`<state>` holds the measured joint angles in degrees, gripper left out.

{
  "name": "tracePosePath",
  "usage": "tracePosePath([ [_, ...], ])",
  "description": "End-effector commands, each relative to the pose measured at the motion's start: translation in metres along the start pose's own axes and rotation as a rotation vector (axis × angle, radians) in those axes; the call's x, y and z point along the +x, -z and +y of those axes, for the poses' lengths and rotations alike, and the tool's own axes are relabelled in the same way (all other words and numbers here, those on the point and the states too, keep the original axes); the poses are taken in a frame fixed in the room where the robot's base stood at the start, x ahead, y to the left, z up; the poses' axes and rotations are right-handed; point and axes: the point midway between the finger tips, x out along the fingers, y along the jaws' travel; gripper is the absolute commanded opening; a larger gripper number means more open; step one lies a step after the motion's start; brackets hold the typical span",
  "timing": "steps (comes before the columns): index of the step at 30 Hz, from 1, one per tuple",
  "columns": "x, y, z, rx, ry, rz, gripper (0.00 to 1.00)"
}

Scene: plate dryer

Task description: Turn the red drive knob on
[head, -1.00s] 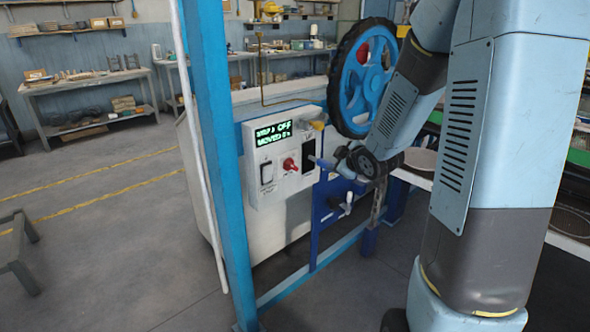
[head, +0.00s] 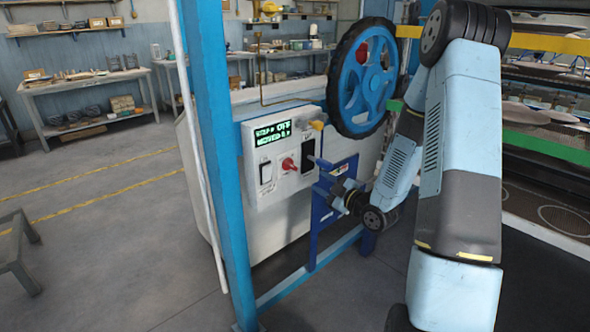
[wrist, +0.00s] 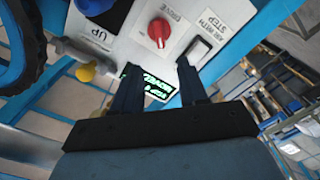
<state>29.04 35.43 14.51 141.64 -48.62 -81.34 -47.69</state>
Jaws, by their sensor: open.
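The red drive knob (head: 289,164) sits on the white control panel (head: 262,190), below the green display (head: 273,133). The display appears to read OFF on its top line. In the wrist view the red knob (wrist: 159,31) shows beyond my fingers, with the word DRIVE beside it on the panel. My gripper (head: 332,188) is to the right of the knob and a little lower in the head view. In the wrist view my gripper (wrist: 158,75) has its two dark fingers apart, with nothing between them. The fingers are apart from the knob.
A black rocker switch (head: 265,172) is left of the knob. A yellow knob (head: 318,125) and a dark lever stand to its right. A blue wheel (head: 362,76) is above my gripper. A blue post (head: 215,150) stands left of the panel.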

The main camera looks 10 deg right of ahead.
Motion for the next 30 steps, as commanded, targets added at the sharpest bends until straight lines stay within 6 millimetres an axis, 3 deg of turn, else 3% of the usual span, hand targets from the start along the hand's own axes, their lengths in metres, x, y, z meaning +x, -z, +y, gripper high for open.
tracePosePath([
  [18, 0.102, 0.0, 0.0, 0.0, 0.0, 0.0, 0.43],
  [24, 0.123, 0.0, 0.0, 0.001, 0.001, -0.001, 0.43],
  [30, 0.131, 0.0, 0.0, 0.0, 0.001, -0.003, 0.43],
])
